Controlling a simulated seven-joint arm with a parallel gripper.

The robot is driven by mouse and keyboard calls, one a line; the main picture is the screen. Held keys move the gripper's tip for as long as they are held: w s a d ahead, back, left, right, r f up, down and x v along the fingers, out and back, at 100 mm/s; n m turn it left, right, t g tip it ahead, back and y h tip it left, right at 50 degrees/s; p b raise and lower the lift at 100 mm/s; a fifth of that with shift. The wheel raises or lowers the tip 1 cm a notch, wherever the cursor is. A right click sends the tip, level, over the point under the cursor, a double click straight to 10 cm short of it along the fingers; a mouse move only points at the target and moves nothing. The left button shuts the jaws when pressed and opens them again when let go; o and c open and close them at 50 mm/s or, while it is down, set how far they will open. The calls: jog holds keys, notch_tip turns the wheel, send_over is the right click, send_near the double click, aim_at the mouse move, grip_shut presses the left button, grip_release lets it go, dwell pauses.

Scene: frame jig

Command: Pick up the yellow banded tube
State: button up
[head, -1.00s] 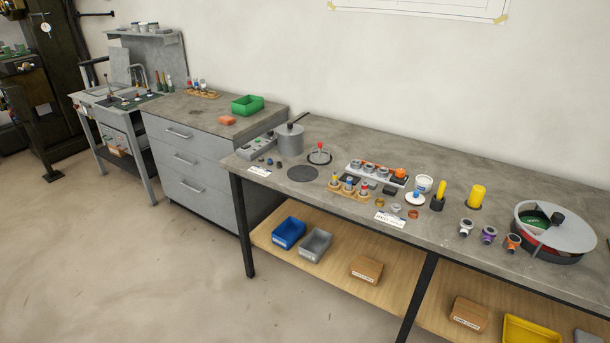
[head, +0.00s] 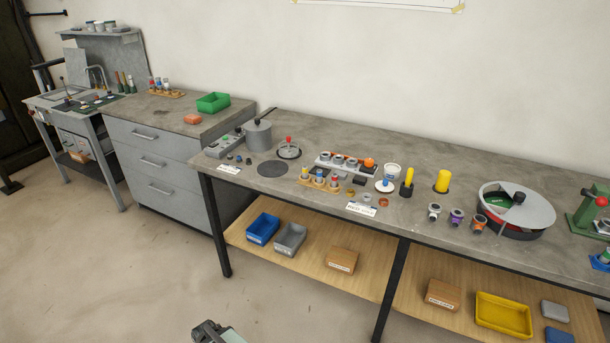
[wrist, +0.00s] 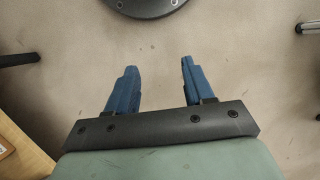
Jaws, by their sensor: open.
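The bench (head: 345,138) also carries a grey pot (head: 258,137), a yellow cylinder (head: 443,181), a lidded round tub (head: 530,207) and a green vise (head: 592,212). Bins and wooden blocks sit on the shelf below (head: 375,277). The floor in front is clear.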

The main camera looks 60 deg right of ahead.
jog(key=w+d+r+m+t+h, duration=0.1)
jog(key=w+d+r+m, duration=0.15)
jog(key=d+r, duration=0.6)
jog(key=w+d+r+m+t+h, duration=0.15)
jog(key=w+d+r, duration=0.25)
jog(key=d, duration=0.9)
jog(key=w+d+r+m+t, duration=0.1)
jog(key=w+d+r+t, duration=0.15)
jog(key=d+r, duration=0.6)
jog(key=s+d+r+m+h, duration=0.2)
jog(key=d+r, duration=1.2)
jog(key=r, duration=0.2)
jog(key=s+d+r+m+h, duration=0.2)
jog(key=s+d+r, duration=0.1)
jog(key=d+r, duration=1.3)
jog(key=m, duration=0.1)
send_over(305, 167)
jog(key=a, duration=0.2)
notch_tip(305, 167, down, 7)
jog(key=shift+y, duration=0.25)
jog(key=shift+s+a+x, duration=0.1)
jog(key=shift+x, duration=0.9)
jog(key=shift+s+a+x, duration=0.1)
jog(key=shift+s+x, duration=0.05)
jog(key=shift+x, duration=0.85)
jog(key=shift+s+a+x, duration=0.1)
jog(key=shift+x, duration=0.95)
jog(key=shift+f, duration=0.15)
